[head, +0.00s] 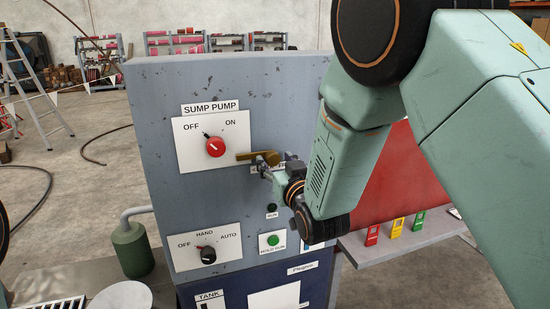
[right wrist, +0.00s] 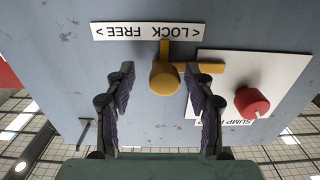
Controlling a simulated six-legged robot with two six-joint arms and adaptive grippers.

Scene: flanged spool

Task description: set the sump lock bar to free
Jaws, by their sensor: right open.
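The sump lock bar (head: 246,156) is a brass-yellow bar on the grey panel, right of the red knob. In the right wrist view its round yellow hub (right wrist: 166,78) shows, with the bar (right wrist: 211,68) reaching right over the white plate's edge towards the red knob. A short yellow stub points at the upside-down LOCK FREE label (right wrist: 148,31). The bar lies towards the LOCK side. My right gripper (head: 262,168) is at the hub in the head view. In the right wrist view its open fingers (right wrist: 161,100) flank the hub, with no clear contact. My left gripper is out of view.
The red sump pump knob (head: 216,147) on its white plate is close to the bar. Below are a black selector (head: 207,254) and a green button (head: 273,240). A shelf (head: 405,240) with coloured tags juts out at right. My right arm hides part of the panel.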

